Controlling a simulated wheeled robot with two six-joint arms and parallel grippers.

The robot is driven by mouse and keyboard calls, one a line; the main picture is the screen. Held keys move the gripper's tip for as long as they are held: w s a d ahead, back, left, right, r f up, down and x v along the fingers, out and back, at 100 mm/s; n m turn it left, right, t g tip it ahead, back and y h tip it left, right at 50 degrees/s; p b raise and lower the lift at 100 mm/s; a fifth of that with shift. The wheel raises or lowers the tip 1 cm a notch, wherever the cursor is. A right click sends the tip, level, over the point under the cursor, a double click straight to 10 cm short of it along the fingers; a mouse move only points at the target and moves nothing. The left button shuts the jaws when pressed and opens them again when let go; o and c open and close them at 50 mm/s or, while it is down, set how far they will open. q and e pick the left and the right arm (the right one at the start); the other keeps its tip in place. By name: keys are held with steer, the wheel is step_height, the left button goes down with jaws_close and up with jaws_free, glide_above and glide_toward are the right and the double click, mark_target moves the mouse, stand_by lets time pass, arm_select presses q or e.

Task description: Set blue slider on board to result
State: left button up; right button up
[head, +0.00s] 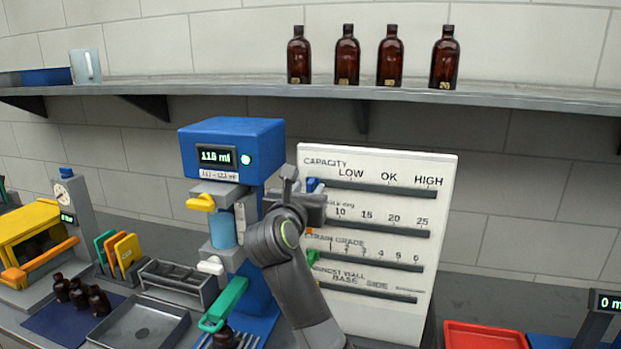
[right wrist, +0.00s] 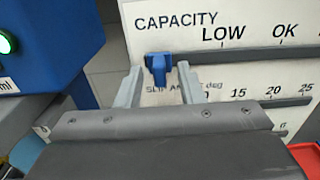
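The white board (head: 385,305) stands upright with several labelled slots. Its blue slider (head: 313,185) is at the left end of the CAPACITY slot, left of LOW; it also shows in the right wrist view (right wrist: 158,67). My right gripper (head: 300,186) is at this slider. In the right wrist view its two fingers (right wrist: 159,85) are apart, one on each side of the slider, with small gaps visible. How deep the slider sits between them is unclear. The blue machine's display (head: 216,156) reads 115 ml, above a small label too blurred to read surely. My left gripper is not in view.
Several amber bottles (head: 347,56) stand on the shelf (head: 230,88) above. The blue machine (head: 262,140) stands close left of my right arm. A red tray (head: 485,336) lies at lower right. An empty grey tray (head: 125,318) and a rack (head: 178,283) are at lower left.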

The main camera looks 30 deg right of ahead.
steer(key=shift+p+x, duration=0.3)
steer(key=shift+x, duration=1.05)
steer(key=shift+c, duration=0.4)
jaws_close()
